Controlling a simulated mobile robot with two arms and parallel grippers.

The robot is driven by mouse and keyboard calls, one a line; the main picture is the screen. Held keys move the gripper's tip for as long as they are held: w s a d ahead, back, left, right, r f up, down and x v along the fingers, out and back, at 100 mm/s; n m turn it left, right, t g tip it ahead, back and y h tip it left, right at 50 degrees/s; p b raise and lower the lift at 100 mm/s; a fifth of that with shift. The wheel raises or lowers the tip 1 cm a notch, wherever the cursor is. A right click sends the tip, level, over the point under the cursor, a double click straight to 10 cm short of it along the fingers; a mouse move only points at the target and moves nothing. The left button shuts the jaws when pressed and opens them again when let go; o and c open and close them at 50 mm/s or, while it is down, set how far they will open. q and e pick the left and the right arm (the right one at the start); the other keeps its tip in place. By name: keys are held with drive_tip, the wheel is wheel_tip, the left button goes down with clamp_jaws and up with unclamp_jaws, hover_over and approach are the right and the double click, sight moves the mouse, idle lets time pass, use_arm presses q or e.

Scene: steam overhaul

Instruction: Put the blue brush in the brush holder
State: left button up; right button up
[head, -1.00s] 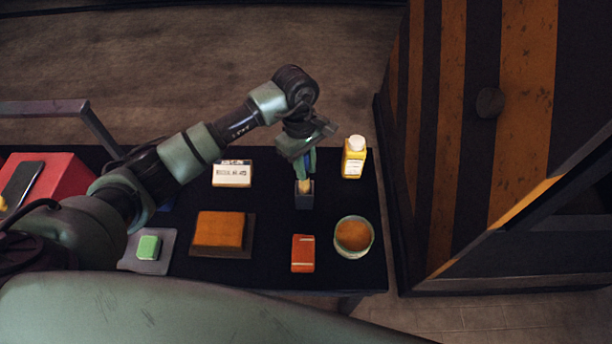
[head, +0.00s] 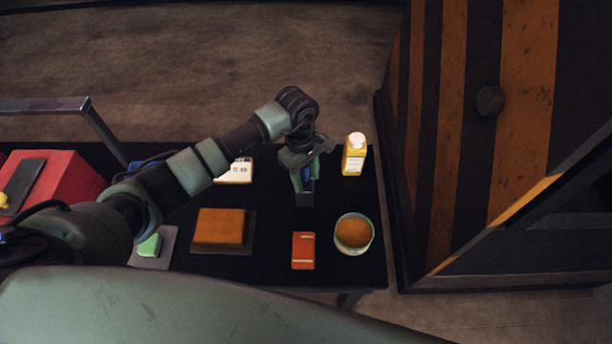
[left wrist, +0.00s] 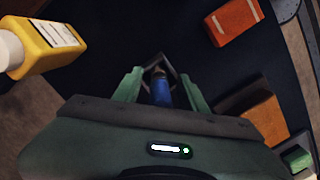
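The blue brush (head: 307,174) stands with its lower end inside the brush holder (head: 304,199), a small dark square box on the black table. In the left wrist view the blue handle (left wrist: 161,93) points down into the holder's square opening (left wrist: 158,64). My left gripper (head: 304,180) is right above the holder. Its two green fingers (left wrist: 160,88) are spread on either side of the handle, with a gap visible on both sides. The bristles are hidden inside the holder. My right gripper is not in view.
A yellow bottle (head: 354,158) stands right of the holder. A round tub (head: 353,219) and a red-orange box (head: 303,251) are in front. An orange block (head: 220,228), a white-labelled box (head: 236,172) and a green block (head: 150,245) lie left. A striped cabinet (head: 470,140) stands right of the table.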

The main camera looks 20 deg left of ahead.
use_arm(q)
drive_tip(key=shift+r, duration=0.2)
drive_tip(key=shift+w+r, duration=0.1)
drive_tip(key=shift+r, duration=0.15)
drive_tip(key=r, duration=0.3)
drive_tip(key=r+b, duration=0.1)
drive_tip(key=r, duration=0.3)
drive_tip(key=a+r+b, duration=0.1)
drive_tip(key=r, duration=0.2)
drive_tip(key=shift+w+a+r, duration=0.1)
drive_tip(key=shift+w+r, duration=0.2)
drive_tip(key=shift+r, duration=0.4)
drive_tip(key=shift+s+f, duration=0.1)
